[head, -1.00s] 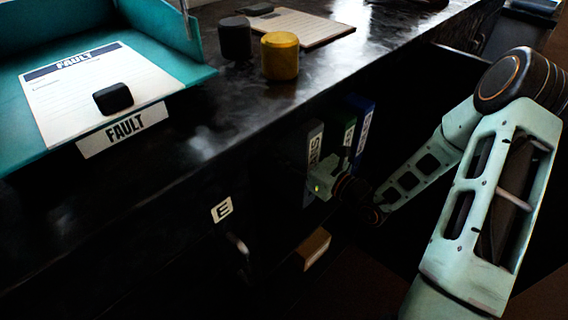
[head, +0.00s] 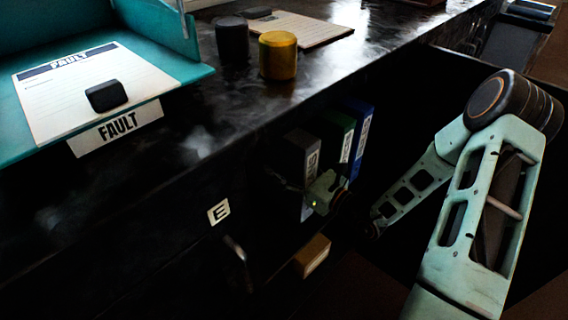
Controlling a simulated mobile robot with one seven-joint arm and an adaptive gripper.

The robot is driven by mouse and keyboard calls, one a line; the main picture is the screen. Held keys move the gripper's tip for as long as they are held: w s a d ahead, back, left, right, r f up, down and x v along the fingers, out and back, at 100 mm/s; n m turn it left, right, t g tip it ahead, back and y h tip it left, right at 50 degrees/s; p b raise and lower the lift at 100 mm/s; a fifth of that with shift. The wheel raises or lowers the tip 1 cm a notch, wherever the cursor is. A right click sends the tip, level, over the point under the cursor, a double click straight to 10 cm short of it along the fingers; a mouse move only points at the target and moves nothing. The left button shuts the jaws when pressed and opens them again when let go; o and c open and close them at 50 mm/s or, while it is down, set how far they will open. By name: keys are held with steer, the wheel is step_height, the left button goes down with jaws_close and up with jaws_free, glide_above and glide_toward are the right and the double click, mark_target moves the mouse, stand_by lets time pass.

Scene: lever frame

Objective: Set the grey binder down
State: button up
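The grey binder (head: 300,152) stands upright in the dark space under the counter, its spine with a white label facing out. It is the leftmost of a row of binders. My gripper (head: 290,184) is at the lower part of its spine, with its pale green body over the lower right of the label. Thin dark finger parts reach left across the binder's front. The dark surroundings hide the fingertips, so I cannot tell whether they grip the binder. The binder's base and what it rests on are hard to see.
A green binder (head: 340,128) and a blue binder (head: 361,123) stand just right. A small tan box (head: 312,255) sits below. A label "E" (head: 219,212) and a handle (head: 238,249) are to the left. The black counter (head: 190,150) overhangs, carrying a yellow canister (head: 278,57).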

mark_target(311, 181)
steer(key=shift+s+d+r, duration=0.1)
steer(key=shift+d+r, duration=0.05)
steer(key=p+v, duration=0.2)
steer(key=v, duration=0.9)
steer(key=shift+s+d, duration=0.2)
steer(key=shift+s, duration=0.05)
